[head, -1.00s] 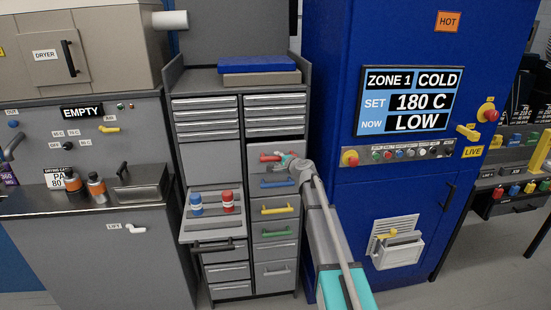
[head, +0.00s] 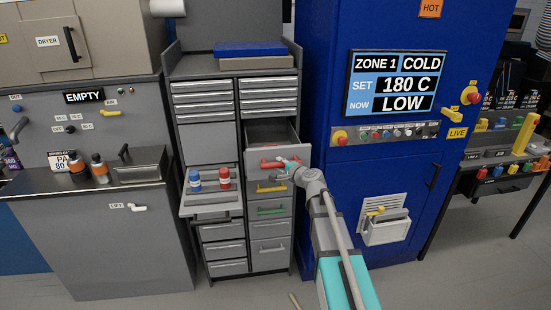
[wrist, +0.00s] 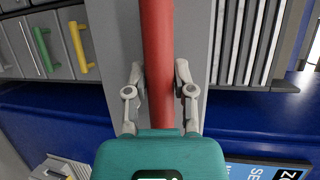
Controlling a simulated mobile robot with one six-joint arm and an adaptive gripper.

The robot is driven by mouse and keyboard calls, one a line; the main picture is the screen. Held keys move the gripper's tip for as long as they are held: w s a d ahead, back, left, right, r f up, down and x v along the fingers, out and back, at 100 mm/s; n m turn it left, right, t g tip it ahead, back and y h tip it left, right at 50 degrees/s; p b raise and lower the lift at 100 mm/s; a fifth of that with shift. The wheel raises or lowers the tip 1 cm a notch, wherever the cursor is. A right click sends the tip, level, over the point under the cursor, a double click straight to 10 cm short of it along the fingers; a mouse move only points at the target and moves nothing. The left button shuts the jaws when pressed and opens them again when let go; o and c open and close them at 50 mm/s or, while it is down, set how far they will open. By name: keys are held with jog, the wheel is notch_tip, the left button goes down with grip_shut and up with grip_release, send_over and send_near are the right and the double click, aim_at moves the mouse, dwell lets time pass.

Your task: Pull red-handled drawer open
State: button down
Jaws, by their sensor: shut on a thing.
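The red-handled drawer (head: 262,133) stands pulled out of the right column of the grey cabinet, and its inside shows from above. Its red handle (head: 270,163) runs across the drawer front. My gripper (head: 284,165) is at the right part of this handle. In the wrist view the red handle (wrist: 158,45) runs up the picture between the two fingers of my gripper (wrist: 160,85), which are shut on it. The drawer front (wrist: 198,30) is the grey panel behind the handle.
Yellow (head: 271,188) and green (head: 271,210) handles sit below the open drawer. At left, a pulled-out shelf (head: 210,207) carries a blue-capped bottle (head: 195,181) and a red bottle (head: 224,178). The blue machine (head: 325,215) stands close on the right. Floor in front looks mostly clear.

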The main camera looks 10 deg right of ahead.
jog(key=s, duration=0.5)
jog(key=shift+c, duration=2.2)
grip_release()
jog(key=shift+w, duration=0.1)
